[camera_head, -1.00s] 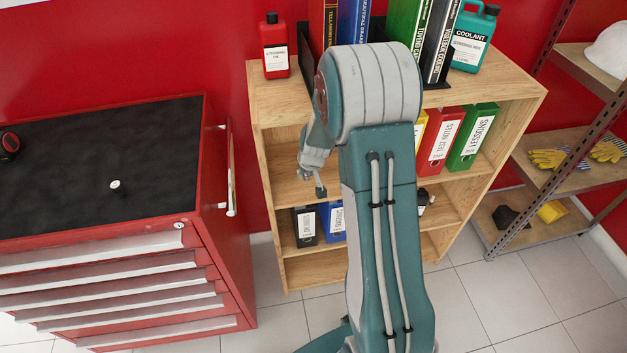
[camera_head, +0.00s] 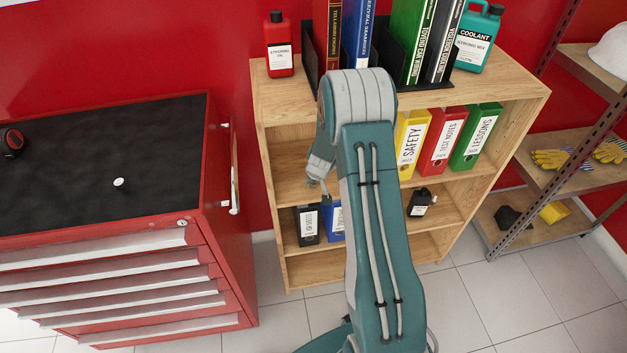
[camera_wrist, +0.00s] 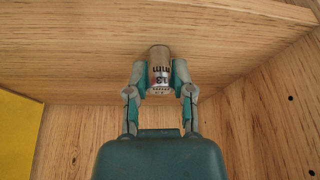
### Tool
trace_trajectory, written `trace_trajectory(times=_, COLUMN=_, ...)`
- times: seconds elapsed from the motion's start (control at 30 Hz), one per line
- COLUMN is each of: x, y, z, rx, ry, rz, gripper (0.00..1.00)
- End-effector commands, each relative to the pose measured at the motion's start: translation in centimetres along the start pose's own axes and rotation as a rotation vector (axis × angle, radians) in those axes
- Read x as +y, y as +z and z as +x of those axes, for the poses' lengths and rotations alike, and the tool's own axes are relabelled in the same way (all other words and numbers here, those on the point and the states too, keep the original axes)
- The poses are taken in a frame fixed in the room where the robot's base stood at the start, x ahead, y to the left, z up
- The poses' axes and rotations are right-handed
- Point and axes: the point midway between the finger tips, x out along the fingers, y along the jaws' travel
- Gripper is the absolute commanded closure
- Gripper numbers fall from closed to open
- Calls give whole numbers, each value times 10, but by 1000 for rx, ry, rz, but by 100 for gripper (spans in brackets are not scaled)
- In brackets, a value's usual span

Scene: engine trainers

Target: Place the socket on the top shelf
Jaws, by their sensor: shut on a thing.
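My gripper (camera_wrist: 160,80) is shut on a small silver socket (camera_wrist: 159,60) marked "13 mm" in the wrist view. The socket stands out between the fingertips, with bare wood behind it. In the head view my gripper (camera_head: 321,184) is at the left part of the wooden bookcase (camera_head: 272,110), beside the upper compartment below the top board. The socket cannot be made out there. That compartment's shelf board (camera_head: 292,186) looks empty on its left side. My arm hides the middle of the bookcase.
A yellow binder (camera_head: 411,140), red binder (camera_head: 442,138) and green binder (camera_head: 477,135) stand right in the compartment. Books, a red bottle (camera_head: 278,55) and a coolant jug (camera_head: 474,40) are on top. A red tool cabinet (camera_head: 225,225) stands left, a metal rack (camera_head: 560,120) right.

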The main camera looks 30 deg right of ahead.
Motion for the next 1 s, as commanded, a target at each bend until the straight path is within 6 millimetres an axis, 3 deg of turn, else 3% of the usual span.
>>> trace_trajectory(times=0.03, x=0, y=1, z=1, rx=-1, ry=0, rz=0, gripper=100)
trace_trajectory(times=0.07, x=0, y=1, z=2, rx=-1, ry=-1, rz=0, gripper=65)
trace_trajectory(times=0.13, x=0, y=1, z=2, rx=-1, ry=-1, rz=0, gripper=35)
trace_trajectory(times=0.57, x=0, y=0, z=-1, rx=0, ry=-1, rz=0, gripper=35)
trace_trajectory(times=0.67, x=0, y=-1, z=-11, rx=2, ry=-1, rz=-1, gripper=35)
trace_trajectory(times=1.0, x=0, y=-1, z=-73, rx=3, ry=-1, rz=0, gripper=35)
